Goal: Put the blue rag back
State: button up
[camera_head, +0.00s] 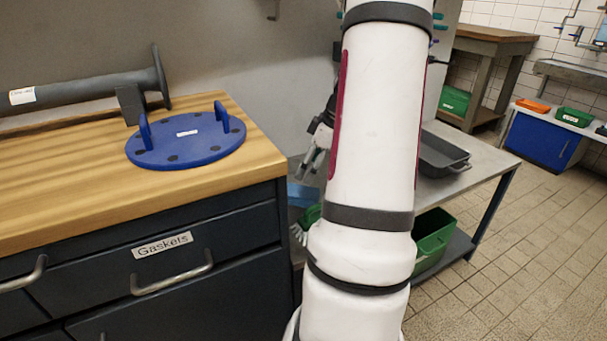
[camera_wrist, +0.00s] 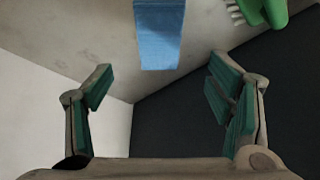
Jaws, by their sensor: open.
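The blue rag (camera_head: 301,194) lies on the grey metal table, just left of my arm in the head view. In the wrist view the blue rag (camera_wrist: 160,35) is a flat strip at top centre, running out of the picture at the top. My gripper (camera_head: 308,168) is partly hidden behind my arm and is above the rag. In the wrist view my gripper (camera_wrist: 162,64) is open, with its green-padded fingers wide apart and nothing between them. The rag's near end lines up with the gap between the fingertips. I see no contact.
A green brush with white bristles (camera_head: 299,233) lies beside the rag; it also shows in the wrist view (camera_wrist: 265,12). A grey tray (camera_head: 444,155) stands on the metal table (camera_head: 485,160). A green bin (camera_head: 432,240) is below. The wooden-topped gasket cabinet (camera_head: 235,175) borders the left.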

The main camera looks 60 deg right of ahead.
jog(key=v, duration=0.2)
jog(key=shift+s+r, duration=0.15)
jog(key=shift+r, duration=0.1)
dwell(0.5)
